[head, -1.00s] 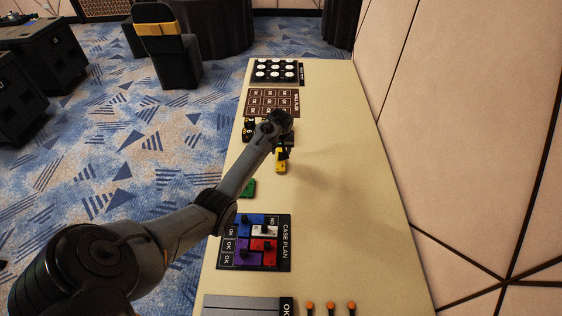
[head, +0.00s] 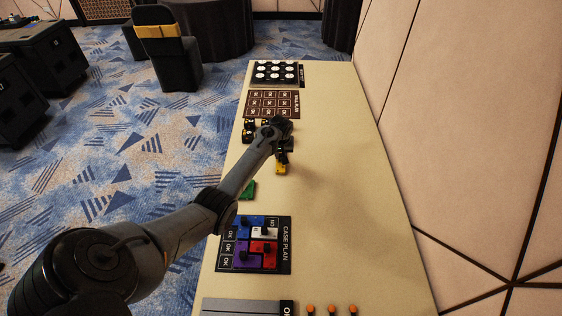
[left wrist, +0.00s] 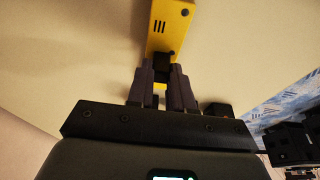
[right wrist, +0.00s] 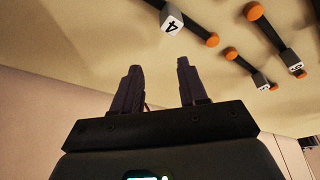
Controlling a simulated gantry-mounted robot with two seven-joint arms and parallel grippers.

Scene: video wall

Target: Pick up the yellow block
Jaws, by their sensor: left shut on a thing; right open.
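The yellow block (head: 281,168) is on the long beige table in the head view, below the end of my left arm. It also shows in the left wrist view (left wrist: 171,28), with a black knob on it. My left gripper (left wrist: 167,70) is shut on the black knob of the yellow block. In the head view my left gripper (head: 284,155) is right above the block and partly hides it. I cannot tell whether the block touches the table. My right gripper (right wrist: 157,68) is open and empty in the right wrist view; it is not visible in the head view.
A case plan board (head: 285,262) with coloured blocks lies nearer on the table (head: 350,210). A green block (head: 248,191) lies at the left edge. Black pieces and a brown board (head: 272,104) are farther back. Orange-tipped pieces (right wrist: 232,54) lie near the right gripper. The table's right side is clear.

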